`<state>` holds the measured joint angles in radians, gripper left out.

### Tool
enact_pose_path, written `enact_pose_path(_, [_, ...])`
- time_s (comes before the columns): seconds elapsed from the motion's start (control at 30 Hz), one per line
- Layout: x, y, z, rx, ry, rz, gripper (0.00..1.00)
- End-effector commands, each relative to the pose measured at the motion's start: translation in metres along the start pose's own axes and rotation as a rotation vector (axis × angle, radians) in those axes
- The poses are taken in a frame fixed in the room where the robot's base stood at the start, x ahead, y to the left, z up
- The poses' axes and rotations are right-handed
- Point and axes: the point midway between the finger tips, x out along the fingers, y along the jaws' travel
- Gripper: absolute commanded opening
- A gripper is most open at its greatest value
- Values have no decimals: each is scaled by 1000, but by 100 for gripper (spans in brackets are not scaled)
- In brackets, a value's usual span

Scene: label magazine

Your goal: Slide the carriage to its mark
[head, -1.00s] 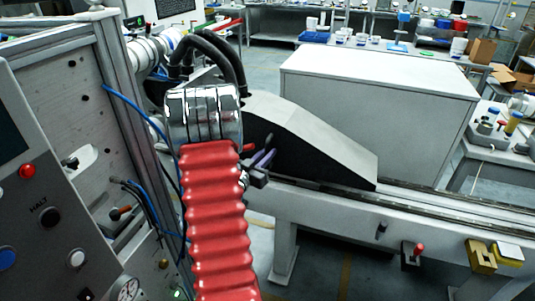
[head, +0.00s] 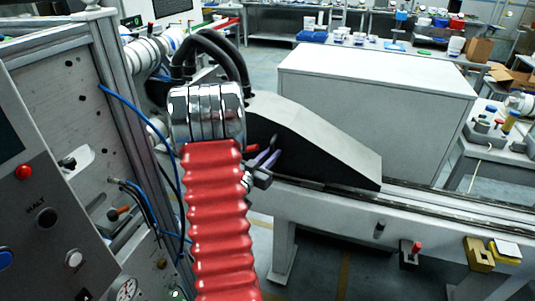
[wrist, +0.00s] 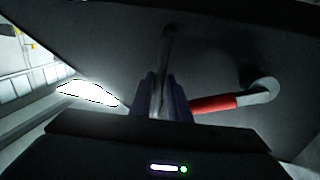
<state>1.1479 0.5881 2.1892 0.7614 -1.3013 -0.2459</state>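The carriage (head: 315,145) is a wedge-shaped housing, grey on top and black on its side. It sits on the long rail (head: 450,206). A slim upright handle (wrist: 167,45) stands out from its dark face. My gripper (head: 265,166) has purple fingers and is at the carriage's near side. In the wrist view the gripper's fingers (wrist: 164,98) lie on both sides of the handle and look shut on it. A red-gripped lever (wrist: 213,104) with a grey elbow is just right of the fingers. I cannot make out a clear mark on the rail.
The rail is free to the right of the carriage. On its front are a small red-knobbed latch (head: 412,252), a brass bracket (head: 478,254) and a yellow-edged plate (head: 507,249). A large grey cabinet (head: 375,105) stands behind. A control panel (head: 50,205) stands at left.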

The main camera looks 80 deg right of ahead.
Motion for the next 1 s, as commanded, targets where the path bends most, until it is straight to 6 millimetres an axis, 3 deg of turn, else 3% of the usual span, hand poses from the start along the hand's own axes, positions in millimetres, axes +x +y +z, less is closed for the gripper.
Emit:
enact_pose_path(0.23, [-1,-6,0,-1,0,-13,31])
enact_pose_path(0.53, [-10,-9,0,0,0,-19,31])
enact_pose_path(1.0, [-84,-5,0,-1,-1,-14,31])
